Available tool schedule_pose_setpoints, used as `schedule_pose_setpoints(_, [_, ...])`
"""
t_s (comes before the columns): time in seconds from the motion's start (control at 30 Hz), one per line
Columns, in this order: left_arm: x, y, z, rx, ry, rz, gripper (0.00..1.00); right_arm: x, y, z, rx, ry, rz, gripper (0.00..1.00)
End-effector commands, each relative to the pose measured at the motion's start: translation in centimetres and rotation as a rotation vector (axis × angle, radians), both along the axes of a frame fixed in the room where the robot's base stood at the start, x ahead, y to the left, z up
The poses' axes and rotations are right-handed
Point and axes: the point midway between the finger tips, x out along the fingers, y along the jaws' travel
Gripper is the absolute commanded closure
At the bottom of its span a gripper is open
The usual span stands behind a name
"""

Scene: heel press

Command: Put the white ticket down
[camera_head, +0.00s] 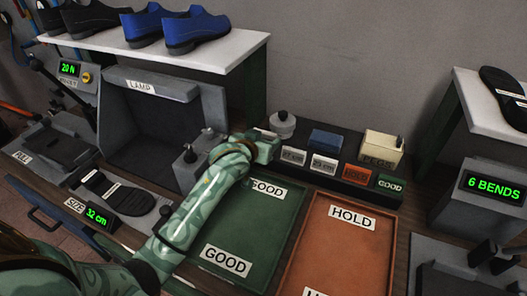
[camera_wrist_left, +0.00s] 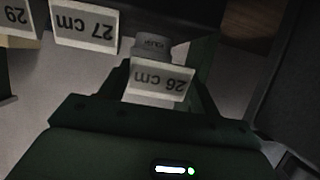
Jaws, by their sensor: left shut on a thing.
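My left gripper (camera_head: 270,146) is at the left end of the dark ticket rack (camera_head: 352,188), reaching in over the top of the green tray. In the left wrist view it is shut on a white ticket (camera_wrist_left: 160,81) marked 26 cm, which appears upside down between the fingers. The gripper hides this ticket in the head view. I cannot tell whether the ticket touches the rack. Two more white tickets, 27 cm (camera_head: 293,156) and 29 cm (camera_head: 323,164), stand in the rack to its right. My right gripper is not in view.
An orange HOLD ticket (camera_head: 356,175) and a green GOOD ticket (camera_head: 390,184) stand further right. A grey knobbed pot (camera_head: 282,124) and a cream PEGS box (camera_head: 381,147) are behind. The green GOOD tray (camera_head: 250,228) and orange HOLD tray (camera_head: 342,243) lie in front, empty.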

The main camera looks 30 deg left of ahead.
Motion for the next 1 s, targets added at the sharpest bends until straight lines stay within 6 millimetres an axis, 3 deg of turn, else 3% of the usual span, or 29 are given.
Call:
schedule_pose_setpoints(0.27, [0.6, 0.3, -4.0, 0.002, 0.003, -0.001, 0.59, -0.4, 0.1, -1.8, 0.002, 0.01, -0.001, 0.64])
schedule_pose_setpoints(0.63, [0.6, 0.3, -4.2, 0.0, 0.001, -0.001, 0.59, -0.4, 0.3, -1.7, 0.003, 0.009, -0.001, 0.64])
schedule_pose_setpoints(0.67, [0.6, 0.3, -4.1, 0.001, 0.0, -0.002, 0.29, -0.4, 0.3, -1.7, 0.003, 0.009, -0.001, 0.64])
schedule_pose_setpoints(1.0, [0.6, 0.3, -3.8, 0.002, -0.001, -0.002, 0.29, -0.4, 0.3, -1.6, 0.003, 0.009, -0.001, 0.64])
